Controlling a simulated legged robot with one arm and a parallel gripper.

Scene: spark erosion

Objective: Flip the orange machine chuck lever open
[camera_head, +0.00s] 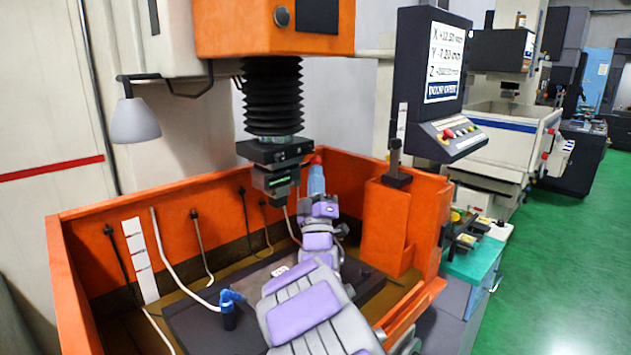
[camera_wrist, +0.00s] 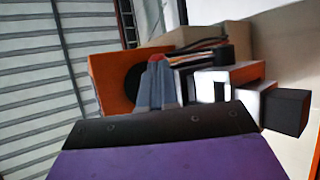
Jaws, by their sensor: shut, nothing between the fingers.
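The machine chuck (camera_head: 278,178) is a dark block hanging under the black bellows in the head view. In the wrist view, dark and pale blocks (camera_wrist: 285,110) that look like the chuck stand right of the fingers. My gripper (camera_head: 317,165) is just right of the chuck, pointing up, with blue-grey fingers and a reddish tip. In the wrist view my gripper (camera_wrist: 160,72) has its fingers together, with nothing seen between them. I cannot make out the orange chuck lever for certain in either view. Contact between fingers and chuck cannot be told.
The orange tank wall (camera_head: 190,215) encloses the work area on the back and sides. A dark work plate (camera_head: 205,325) lies below, with a blue-topped nozzle (camera_head: 230,305) and hoses. A control screen (camera_head: 435,70) stands at right. Green floor is clear at far right.

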